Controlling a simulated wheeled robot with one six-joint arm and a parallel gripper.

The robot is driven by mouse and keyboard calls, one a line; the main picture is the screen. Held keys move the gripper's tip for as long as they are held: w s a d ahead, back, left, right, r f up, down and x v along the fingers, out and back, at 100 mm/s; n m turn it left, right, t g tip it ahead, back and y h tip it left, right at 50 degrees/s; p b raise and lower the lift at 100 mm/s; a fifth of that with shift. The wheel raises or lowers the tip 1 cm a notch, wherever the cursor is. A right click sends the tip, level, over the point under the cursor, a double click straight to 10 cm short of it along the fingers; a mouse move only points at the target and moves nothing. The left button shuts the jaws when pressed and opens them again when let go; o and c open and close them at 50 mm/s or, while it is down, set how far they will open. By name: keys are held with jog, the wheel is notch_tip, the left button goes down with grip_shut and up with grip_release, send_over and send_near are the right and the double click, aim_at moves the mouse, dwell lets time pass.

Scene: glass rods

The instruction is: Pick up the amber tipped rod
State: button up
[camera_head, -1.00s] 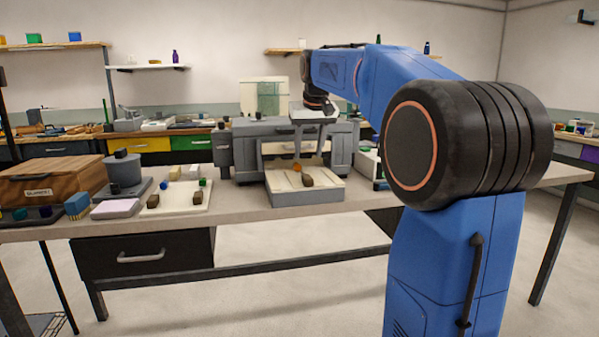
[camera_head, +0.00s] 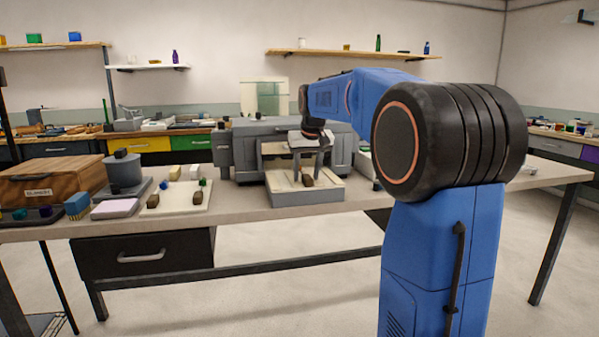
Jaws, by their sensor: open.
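My gripper (camera_head: 308,166) is open and points down over the pale bed of a grey tray (camera_head: 308,197) on the bench. Its fingers are low, just behind a small dark brown block (camera_head: 308,180) in the tray. I cannot make out the amber tip now; the gripper covers the place where a small amber spot showed earlier. Whether the fingers stand around the rod or touch it cannot be told. The clear glass of a rod is too small to see.
A large grey machine (camera_head: 246,150) stands close behind the tray. To the left are a cream board (camera_head: 178,205) with small blocks, a pink-white slab (camera_head: 115,209), a grey cylinder (camera_head: 124,172) and a wooden box (camera_head: 43,188). The bench front between board and tray is clear.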

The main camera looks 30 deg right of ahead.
grip_shut()
jog(key=shift+r, duration=0.1)
